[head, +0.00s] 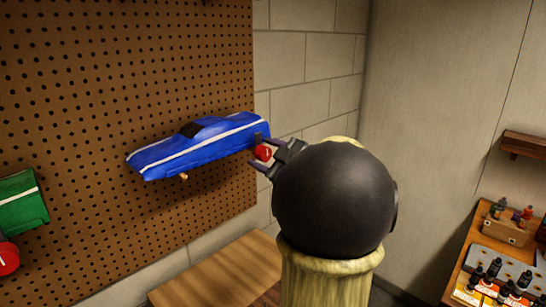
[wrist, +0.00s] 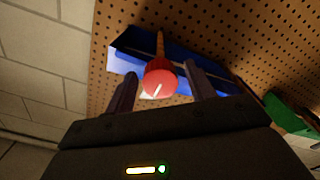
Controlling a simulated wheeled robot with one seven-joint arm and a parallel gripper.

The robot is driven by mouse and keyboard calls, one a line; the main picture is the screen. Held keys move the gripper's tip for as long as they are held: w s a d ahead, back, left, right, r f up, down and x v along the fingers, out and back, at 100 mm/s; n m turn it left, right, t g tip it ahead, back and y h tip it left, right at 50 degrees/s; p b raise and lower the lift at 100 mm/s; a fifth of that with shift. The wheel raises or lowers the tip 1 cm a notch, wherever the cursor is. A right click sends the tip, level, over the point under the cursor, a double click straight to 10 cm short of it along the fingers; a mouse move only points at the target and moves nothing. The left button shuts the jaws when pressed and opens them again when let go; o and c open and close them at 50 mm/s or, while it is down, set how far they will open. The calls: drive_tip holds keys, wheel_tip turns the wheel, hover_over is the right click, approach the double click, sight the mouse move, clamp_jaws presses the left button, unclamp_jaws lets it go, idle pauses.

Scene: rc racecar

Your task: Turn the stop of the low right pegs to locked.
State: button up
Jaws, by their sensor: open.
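The red stop (head: 264,152) is at the right end of the blue car body (head: 205,143) on the pegboard. My gripper (head: 262,154) is at this stop with its jaws open. In the wrist view the round red stop (wrist: 159,80) shows between the two spread fingers of my gripper (wrist: 161,75). A short white line on its face is slightly slanted. I cannot tell whether either finger touches it. An orange-brown peg (wrist: 160,43) shows behind the stop, in front of the blue body (wrist: 125,57). In the head view my arm hides part of the area to the right.
The brown pegboard (head: 90,90) backs the body. A green body (head: 22,200) and another red stop (head: 7,258) are at the far left. A wooden surface (head: 225,272) lies below. A bench with bottles (head: 495,268) stands at the right.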

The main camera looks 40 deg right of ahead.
drive_tip(key=s+d+b, duration=0.1)
drive_tip(key=s+b, duration=0.2)
drive_tip(key=s, duration=1.4)
drive_tip(key=shift+s+d, duration=0.15)
drive_tip(key=shift+s, duration=0.05)
drive_tip(key=shift+w, duration=0.1)
drive_tip(key=w+a+f+m+g+h+p, duration=0.1)
drive_tip(key=w+m+h, duration=0.2)
drive_tip(key=w, duration=0.3)
drive_tip(key=w+f+m+h+p, duration=0.1)
drive_tip(key=w+f+m+h, duration=0.1)
drive_tip(key=w, duration=0.5)
drive_tip(key=w+a+f+m+g+p, duration=0.25)
drive_tip(key=w+a+f, duration=0.2)
drive_tip(key=f, duration=0.25)
drive_tip(key=s+a+f+m+g, duration=0.1)
drive_tip(key=s+a+f+g, duration=0.1)
drive_tip(key=a+f+g, duration=0.55)
drive_tip(key=s+a+f+g+y+p, duration=0.1)
drive_tip(key=s+a+f, duration=0.3)
drive_tip(key=a, duration=0.4)
drive_tip(key=s+a+f+g+y, duration=0.2)
drive_tip(key=s+a+f+g, duration=0.1)
drive_tip(key=s+a, duration=0.4)
drive_tip(key=shift+a+f+p, duration=0.4)
drive_tip(key=shift+a+f, duration=0.1)
drive_tip(key=shift+a, duration=0.6)
